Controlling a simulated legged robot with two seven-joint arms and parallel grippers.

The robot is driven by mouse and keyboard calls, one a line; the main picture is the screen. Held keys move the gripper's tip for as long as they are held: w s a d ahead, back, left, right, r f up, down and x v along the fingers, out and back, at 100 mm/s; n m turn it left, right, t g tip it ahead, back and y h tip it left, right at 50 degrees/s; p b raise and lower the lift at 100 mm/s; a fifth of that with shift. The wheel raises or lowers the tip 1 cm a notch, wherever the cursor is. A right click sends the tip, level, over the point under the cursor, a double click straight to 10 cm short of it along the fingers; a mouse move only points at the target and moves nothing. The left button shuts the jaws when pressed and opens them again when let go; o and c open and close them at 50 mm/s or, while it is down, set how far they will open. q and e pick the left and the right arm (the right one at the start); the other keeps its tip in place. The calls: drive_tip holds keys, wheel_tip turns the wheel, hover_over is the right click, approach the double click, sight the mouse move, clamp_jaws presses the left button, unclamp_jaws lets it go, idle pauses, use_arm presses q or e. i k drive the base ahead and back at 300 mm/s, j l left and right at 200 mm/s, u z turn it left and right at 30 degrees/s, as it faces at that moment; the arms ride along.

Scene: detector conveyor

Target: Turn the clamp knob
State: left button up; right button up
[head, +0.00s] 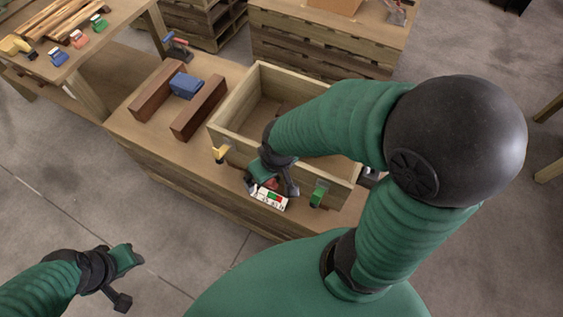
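The clamp knob cannot be told apart for certain. A small red part (271,183) shows between the fingers of my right gripper (271,188), just above a white block with red and green patches (271,199) at the table's front edge. The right gripper points down there, its fingers apart; contact is unclear. My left gripper (129,279) hangs over the floor at lower left, fingers apart and empty.
Two brown wooden bars (199,108) with a blue block (185,86) lie left of the box. A red-handled tool (177,47) stands behind them. Another table (62,70) at upper left holds sticks and small clamps. The floor at left is free.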

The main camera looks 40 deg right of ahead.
sight(271, 184)
drive_tip(key=k+j+z, duration=0.1)
drive_tip(key=j, duration=0.3)
drive_tip(key=k+j+z, duration=0.1)
drive_tip(key=j, duration=0.25)
drive_tip(key=k+j+z, duration=0.15)
drive_tip(key=j, duration=0.25)
drive_tip(key=k+j+z, duration=0.1)
drive_tip(key=k+j, duration=0.15)
